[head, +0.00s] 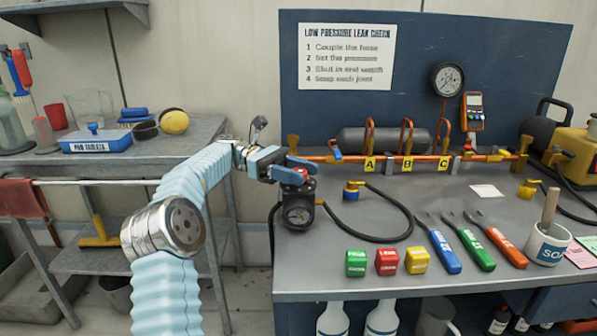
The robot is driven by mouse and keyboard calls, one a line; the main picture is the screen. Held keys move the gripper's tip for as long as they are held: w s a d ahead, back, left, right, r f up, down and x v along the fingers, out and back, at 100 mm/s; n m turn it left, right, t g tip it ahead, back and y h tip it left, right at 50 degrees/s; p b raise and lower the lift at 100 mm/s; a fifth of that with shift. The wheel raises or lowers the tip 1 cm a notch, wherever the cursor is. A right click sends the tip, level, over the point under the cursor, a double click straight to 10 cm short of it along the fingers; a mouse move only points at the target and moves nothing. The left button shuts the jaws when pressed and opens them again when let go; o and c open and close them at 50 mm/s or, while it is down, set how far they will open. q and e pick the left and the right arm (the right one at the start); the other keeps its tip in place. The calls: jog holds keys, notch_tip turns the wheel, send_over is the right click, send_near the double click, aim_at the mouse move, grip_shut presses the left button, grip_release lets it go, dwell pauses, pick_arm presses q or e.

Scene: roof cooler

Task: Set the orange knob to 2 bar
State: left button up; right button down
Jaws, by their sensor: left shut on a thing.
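The orange knob (302,171) sits on top of a dark pressure regulator at the left front of the bench and is mostly hidden by the fingers. My left gripper (294,170) reaches in from the left and is shut on the knob, with its blue fingers around it. The regulator's round gauge (298,214) faces me below the knob; its needle and figures are too small to read. My right gripper is not in view.
A black hose (385,239) loops right from the regulator to a brass coupling (352,190). Green, red and yellow blocks (387,262) and several coloured-handled tools (474,250) lie along the bench front. A copper pipe rig with tags A, B, C (407,163) stands behind.

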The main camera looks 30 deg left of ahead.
pick_arm(q)
jog(key=shift+r, duration=0.1)
dwell(0.4)
jog(key=o, duration=0.9)
jog(key=shift+g, duration=0.3)
jog(key=shift+o, duration=0.2)
